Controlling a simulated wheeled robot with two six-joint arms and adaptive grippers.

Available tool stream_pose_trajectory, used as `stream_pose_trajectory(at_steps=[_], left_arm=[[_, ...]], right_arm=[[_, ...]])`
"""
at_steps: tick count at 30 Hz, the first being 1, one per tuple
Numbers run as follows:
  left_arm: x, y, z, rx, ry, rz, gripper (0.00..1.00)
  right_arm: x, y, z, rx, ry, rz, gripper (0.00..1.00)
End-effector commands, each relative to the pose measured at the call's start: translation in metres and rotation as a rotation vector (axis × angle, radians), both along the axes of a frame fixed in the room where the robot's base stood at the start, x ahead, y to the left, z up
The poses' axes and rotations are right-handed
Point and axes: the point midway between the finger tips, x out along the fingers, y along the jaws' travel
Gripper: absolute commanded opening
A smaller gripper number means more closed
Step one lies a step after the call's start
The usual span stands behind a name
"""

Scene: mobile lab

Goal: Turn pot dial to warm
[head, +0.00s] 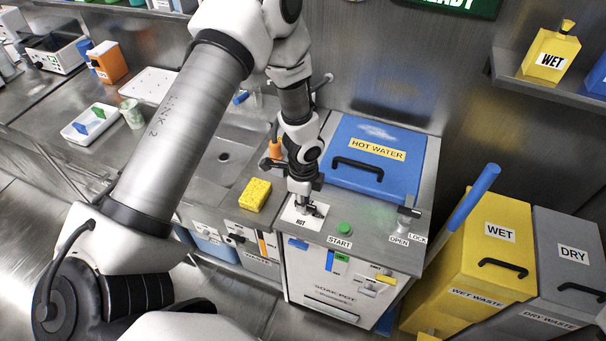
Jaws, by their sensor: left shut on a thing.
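The soak pot (335,289) is a steel cabinet with a blue lid (376,148) marked HOT WATER. On its top front left corner is a white dial plate (300,222) with the word HOT showing. My left gripper (304,207) points down over this plate and is shut on the dial, which its fingers mostly hide. I cannot read the dial's pointer or any other label on the plate. A green START button (344,228) sits right of the plate. My right gripper is not in view.
An OPEN/LOCK latch (408,214) is at the pot's right front corner. A yellow sponge (255,194) and a sink (228,150) lie to the left.

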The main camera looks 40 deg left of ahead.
Motion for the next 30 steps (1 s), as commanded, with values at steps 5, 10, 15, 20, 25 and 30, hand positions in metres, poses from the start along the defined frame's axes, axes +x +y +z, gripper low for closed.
stream_pose_trajectory(at_steps=[5, 10, 15, 20, 25, 30], left_arm=[[0.000, 0.000, -0.001, 0.000, 0.001, 0.000, 0.00], [0.000, 0.000, -0.001, 0.000, 0.001, 0.001, 0.42], [0.000, 0.000, 0.000, 0.000, 0.000, 0.001, 0.42], [0.001, 0.000, 0.007, 0.000, -0.002, 0.002, 0.42], [0.002, 0.000, 0.041, -0.001, -0.005, 0.003, 0.42], [0.002, 0.000, 0.085, 0.000, -0.005, 0.002, 0.42]], right_arm=[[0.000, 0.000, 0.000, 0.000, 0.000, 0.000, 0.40], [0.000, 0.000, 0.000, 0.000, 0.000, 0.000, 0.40], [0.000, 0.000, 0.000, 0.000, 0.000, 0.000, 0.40], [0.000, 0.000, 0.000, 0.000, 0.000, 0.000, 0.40], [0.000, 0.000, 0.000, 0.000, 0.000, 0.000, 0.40], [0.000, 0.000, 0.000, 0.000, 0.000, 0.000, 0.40]])
